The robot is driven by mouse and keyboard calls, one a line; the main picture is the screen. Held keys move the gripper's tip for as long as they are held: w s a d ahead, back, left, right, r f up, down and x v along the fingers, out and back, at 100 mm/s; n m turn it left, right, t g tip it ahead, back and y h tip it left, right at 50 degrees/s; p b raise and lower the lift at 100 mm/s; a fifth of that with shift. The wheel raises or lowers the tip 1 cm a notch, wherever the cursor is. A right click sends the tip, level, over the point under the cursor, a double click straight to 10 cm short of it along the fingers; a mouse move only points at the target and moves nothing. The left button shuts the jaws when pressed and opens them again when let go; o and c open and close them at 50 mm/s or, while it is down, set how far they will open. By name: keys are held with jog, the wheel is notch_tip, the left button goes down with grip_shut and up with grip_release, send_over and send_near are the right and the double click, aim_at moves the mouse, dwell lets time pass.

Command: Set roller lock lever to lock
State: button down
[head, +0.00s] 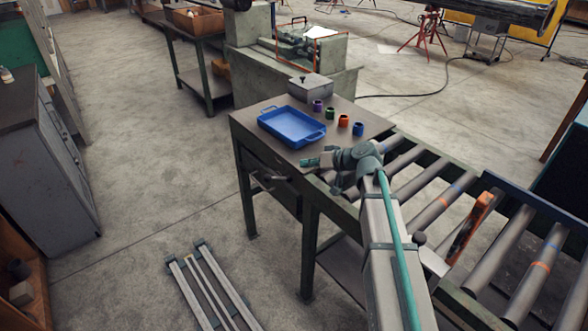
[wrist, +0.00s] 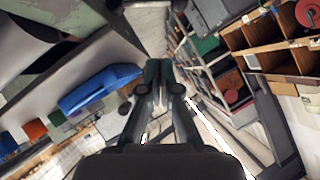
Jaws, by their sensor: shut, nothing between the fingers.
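My gripper (head: 305,162) is shut and empty, pointing left just above the front right edge of the table in the head view. Its fingers meet in the middle of the wrist view (wrist: 162,85). No lever is clearly marked as the roller lock. A black ball knob (head: 419,238) stands beside my arm at the near side of the roller conveyor (head: 440,205), well to the right of and nearer than my gripper. My arm partly covers that area, so its shaft and setting cannot be told. No lever is distinguishable in the wrist view.
A blue tray (head: 291,127), a grey box (head: 310,88) and several coloured rings stand on the table (head: 365,111). An orange tool-like part (head: 468,228) leans at the conveyor. A dark handle (head: 277,178) sticks out below the tabletop.

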jog(key=p, duration=0.3)
send_over(277, 178)
jog(key=d, duration=0.4)
notch_tip(277, 178, down, 4)
jog(key=shift+s+a+f+p, duration=0.25)
jog(key=shift+a+f+p, duration=0.3)
jog(key=shift+f, duration=0.45)
jog(key=shift+s+a+f+p, duration=0.2)
jog(key=shift+a+f+p, duration=0.1)
jog(key=shift+a+f, duration=0.5)
jog(key=shift+d+f, duration=0.25)
